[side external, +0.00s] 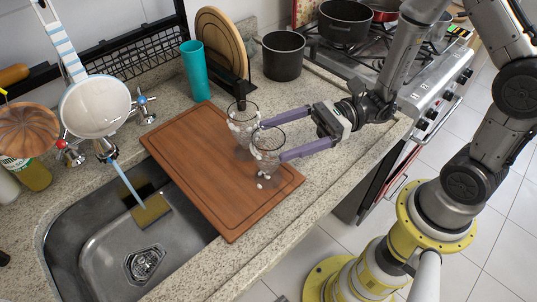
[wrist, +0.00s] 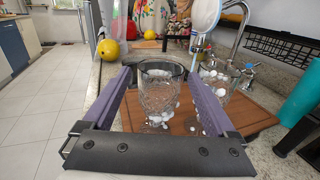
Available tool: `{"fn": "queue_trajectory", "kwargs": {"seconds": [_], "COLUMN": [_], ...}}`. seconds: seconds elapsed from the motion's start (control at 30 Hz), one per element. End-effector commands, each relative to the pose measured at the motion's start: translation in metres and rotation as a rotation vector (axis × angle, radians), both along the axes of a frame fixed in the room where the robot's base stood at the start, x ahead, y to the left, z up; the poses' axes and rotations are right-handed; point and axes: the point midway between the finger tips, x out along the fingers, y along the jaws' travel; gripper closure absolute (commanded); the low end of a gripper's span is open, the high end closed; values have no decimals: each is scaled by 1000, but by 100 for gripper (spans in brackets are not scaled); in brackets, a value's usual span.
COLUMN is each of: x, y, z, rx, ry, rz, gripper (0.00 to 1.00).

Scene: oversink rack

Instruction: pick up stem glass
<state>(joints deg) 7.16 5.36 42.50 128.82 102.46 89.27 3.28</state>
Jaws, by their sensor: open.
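Two clear glasses stand upright on the brown cutting board (side external: 190,165), with small white bits in or around them. The nearer glass (side external: 266,145) lies between the fingertips of my gripper (side external: 271,140). In the wrist view, this glass (wrist: 160,98) shows between the two purple fingers of my gripper (wrist: 160,74), its rim near fingertip level. The fingers are spread wide, and I see no clear grip on it. The other glass (side external: 241,116) stands just behind; in the wrist view it (wrist: 217,78) is outside the right finger, which partly covers it. The glass stems are hard to make out.
A teal cup (side external: 195,70), a round wooden board (side external: 222,42) and a dark pot (side external: 283,56) stand behind the cutting board. The sink (side external: 95,235) with a sponge (side external: 151,211) is at left. The stove (side external: 440,85) is at right. The board's front end is mostly clear.

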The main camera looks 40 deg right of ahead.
Motion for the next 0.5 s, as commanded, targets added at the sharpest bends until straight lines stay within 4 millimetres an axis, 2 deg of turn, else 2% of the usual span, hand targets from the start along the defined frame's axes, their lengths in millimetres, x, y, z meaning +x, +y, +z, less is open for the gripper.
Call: {"fn": "queue_trajectory", "kwargs": {"seconds": [0.27, 0.5], "x": [4, 14], "y": [13, 40], "z": [0, 2], "rx": [0, 0], "ry": [-1, -1], "rz": [2, 6], "gripper": [8, 8]}}
